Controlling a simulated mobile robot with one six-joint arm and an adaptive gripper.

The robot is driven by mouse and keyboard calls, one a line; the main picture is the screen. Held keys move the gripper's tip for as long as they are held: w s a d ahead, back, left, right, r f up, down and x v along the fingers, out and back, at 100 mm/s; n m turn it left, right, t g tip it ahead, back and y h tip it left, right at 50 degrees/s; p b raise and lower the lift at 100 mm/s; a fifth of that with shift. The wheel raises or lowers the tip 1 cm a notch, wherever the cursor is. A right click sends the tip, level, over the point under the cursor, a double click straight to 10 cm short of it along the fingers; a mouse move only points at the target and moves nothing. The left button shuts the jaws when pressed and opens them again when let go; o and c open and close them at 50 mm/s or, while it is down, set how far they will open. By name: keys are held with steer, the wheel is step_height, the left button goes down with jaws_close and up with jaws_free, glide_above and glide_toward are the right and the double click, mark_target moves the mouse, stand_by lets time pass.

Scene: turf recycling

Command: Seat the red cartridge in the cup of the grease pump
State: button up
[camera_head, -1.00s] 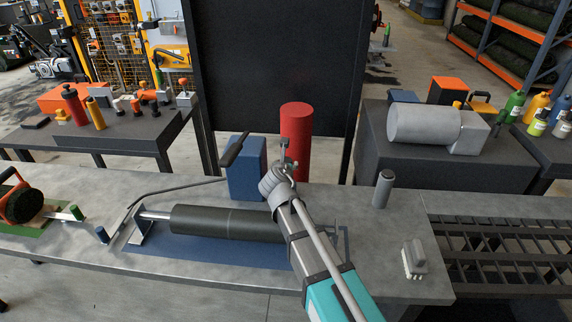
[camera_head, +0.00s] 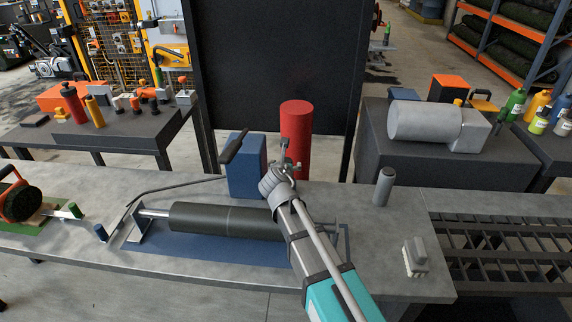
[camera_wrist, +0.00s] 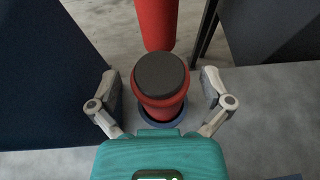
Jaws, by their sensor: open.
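The red cartridge (camera_wrist: 164,106) with a dark round top stands between my fingers in the wrist view. A blue ring (camera_wrist: 176,123), which looks like the pump's cup, shows around its lower end; I cannot tell how deep it sits. My gripper (camera_wrist: 160,82) is open, one finger on each side of the cartridge, with gaps visible. In the head view my gripper (camera_head: 283,160) is at the bench's back edge, just right of the blue grease pump body (camera_head: 247,170) with its black lever. The cartridge is hidden there.
A tall red cylinder (camera_head: 296,130) stands behind my gripper, before a black panel (camera_head: 275,70). A dark roller (camera_head: 215,220) lies on the bench in front. A grey cylinder (camera_head: 383,187) stands to the right, beside free bench top.

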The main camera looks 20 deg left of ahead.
steer(key=shift+r, duration=0.1)
step_height(320, 180, up, 12)
steer(key=p, duration=1.2)
stand_by(0.3)
steer(key=shift+d, duration=0.1)
stand_by(0.9)
steer(key=s+d+f+m+g+h, duration=0.1)
steer(key=d+f+m+g+h, duration=0.25)
steer(key=d+m, duration=0.8)
steer(key=s+d+f+m+g+h, duration=0.1)
steer(key=d+f+m+g+h, duration=0.2)
steer(key=d+m, duration=0.85)
steer(key=s+d+f+m+g+y, duration=0.1)
steer(key=s+d+m+g, duration=0.1)
steer(key=s+d+m, duration=0.2)
steer(key=s+d+f+m+g+y, duration=0.1)
steer(key=s+d+f+m+g, duration=0.1)
steer(key=s+d+m, duration=0.3)
steer(key=s+d+f+m+g+y, duration=0.2)
steer(key=s+d+m, duration=0.3)
steer(key=d, duration=0.5)
steer(key=shift+d+g, duration=0.35)
steer(key=shift+s+d+m, duration=0.25)
steer(key=shift+s+m, duration=0.15)
steer(key=shift+m, duration=0.1)
